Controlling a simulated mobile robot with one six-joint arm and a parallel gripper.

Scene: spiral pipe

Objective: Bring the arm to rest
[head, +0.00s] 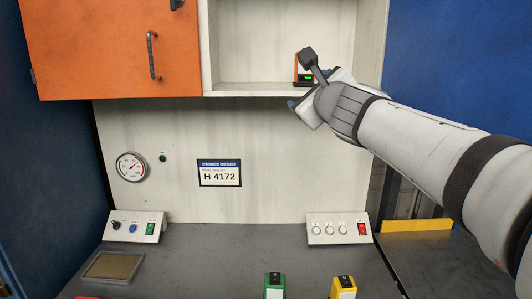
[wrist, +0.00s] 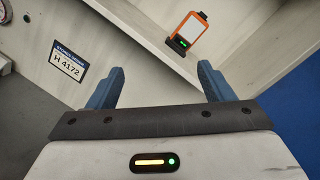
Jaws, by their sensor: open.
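My gripper (wrist: 160,88) shows in the wrist view with its two blue fingers spread wide apart and nothing between them. In the head view my arm reaches in from the right, and my gripper (head: 298,106) is at the lower front of the open shelf, partly hidden by my wrist. An orange-framed device with a pale face (wrist: 188,30) stands upright in a dark base with a green light on the shelf, beyond the fingers and apart from them.
An open shelf (head: 250,88) sits beside an orange cabinet door (head: 110,45). Below are a gauge (head: 131,167), a sign reading H 4172 (head: 219,173) and two switch panels (head: 136,227) (head: 339,229). Green (head: 275,286) and yellow (head: 343,288) devices stand at the counter's front.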

